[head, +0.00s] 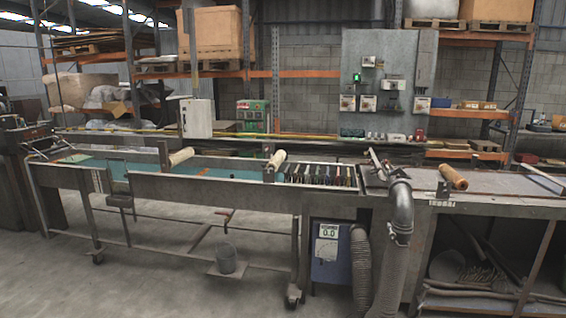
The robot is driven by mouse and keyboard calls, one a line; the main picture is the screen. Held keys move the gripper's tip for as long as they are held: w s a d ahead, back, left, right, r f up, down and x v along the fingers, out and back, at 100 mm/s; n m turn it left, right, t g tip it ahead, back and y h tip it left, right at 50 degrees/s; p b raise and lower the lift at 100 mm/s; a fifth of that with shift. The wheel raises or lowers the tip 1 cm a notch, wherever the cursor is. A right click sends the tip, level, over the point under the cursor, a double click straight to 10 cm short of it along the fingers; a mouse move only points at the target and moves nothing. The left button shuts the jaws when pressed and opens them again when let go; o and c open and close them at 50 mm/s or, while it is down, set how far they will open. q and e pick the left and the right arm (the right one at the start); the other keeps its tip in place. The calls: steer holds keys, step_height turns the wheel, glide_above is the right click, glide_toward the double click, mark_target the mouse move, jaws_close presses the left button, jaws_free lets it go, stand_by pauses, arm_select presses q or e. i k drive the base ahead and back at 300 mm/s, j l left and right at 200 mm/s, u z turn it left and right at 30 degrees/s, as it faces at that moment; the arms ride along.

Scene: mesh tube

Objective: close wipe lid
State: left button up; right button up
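I cannot make out a wipe container or its lid in the head view. Several small items (380,136) stand in a row at the foot of the grey wall panel (360,65), too small to identify. Neither of my grippers is in view, and no part of my arms shows.
A long metal workbench (240,188) crosses the view. A silver duct (401,210) and a brown roll (452,177) are at its right part. A blue machine (327,250) stands beneath. A grey cylinder (226,259) is under the bench. The concrete floor at front left is clear.

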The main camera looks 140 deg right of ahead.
mark_target(380, 175)
steer(key=z, duration=5.15)
steer(key=i+j+z, duration=0.15)
steer(key=i, duration=0.45)
steer(key=i+j+z, duration=0.15)
steer(key=i, duration=0.4)
steer(key=i+j+z, duration=0.15)
steer(key=i+j, duration=0.15)
steer(key=i, duration=0.3)
steer(key=i+j+z, duration=0.15)
steer(key=i+j, duration=0.2)
steer(key=i, duration=0.2)
steer(key=i+j+z, duration=0.15)
steer(key=i+j, duration=0.25)
steer(key=i, duration=0.1)
